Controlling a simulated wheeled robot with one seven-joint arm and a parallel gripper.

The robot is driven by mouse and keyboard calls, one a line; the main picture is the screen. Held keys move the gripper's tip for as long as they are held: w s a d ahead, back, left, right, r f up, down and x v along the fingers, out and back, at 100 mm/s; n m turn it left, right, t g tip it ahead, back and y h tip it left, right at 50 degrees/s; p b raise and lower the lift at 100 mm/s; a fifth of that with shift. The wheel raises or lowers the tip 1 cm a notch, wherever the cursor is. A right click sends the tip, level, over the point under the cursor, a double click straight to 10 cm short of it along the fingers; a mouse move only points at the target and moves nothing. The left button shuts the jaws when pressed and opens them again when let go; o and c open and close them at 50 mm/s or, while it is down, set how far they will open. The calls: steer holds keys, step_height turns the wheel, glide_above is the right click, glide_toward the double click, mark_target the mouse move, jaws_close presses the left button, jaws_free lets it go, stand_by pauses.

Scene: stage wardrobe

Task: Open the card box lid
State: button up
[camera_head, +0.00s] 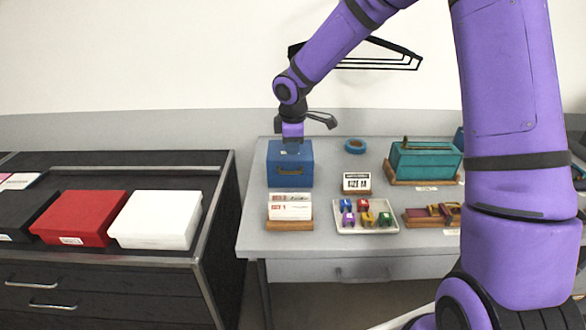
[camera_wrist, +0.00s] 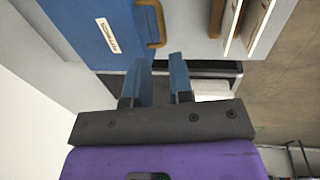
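A blue box (camera_head: 290,172) with a brass handle on its front stands at the left of the grey table; its lid looks down. I take it as the card box. My gripper (camera_head: 292,149) is over the top of this box. In the wrist view the blue box (camera_wrist: 92,30) shows a white label and the brass handle (camera_wrist: 152,22). My gripper's two blue fingers (camera_wrist: 166,78) are apart with nothing visible between them, close to the box's edge by the handle. I cannot tell whether a finger touches the box.
A card holder (camera_head: 290,211), a sign (camera_head: 357,183) and a white tray (camera_head: 367,226) of small colored items stand in front. A teal box (camera_head: 425,162) and a blue tape roll (camera_head: 355,146) are to the right. Red (camera_head: 80,217) and white (camera_head: 156,218) boxes lie on the dark cabinet at left.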

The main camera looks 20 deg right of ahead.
mark_target(292, 172)
steer(key=f, duration=0.3)
steer(key=w+f, duration=0.1)
steer(key=f, duration=0.5)
steer(key=shift+w+d, duration=0.25)
jaws_close()
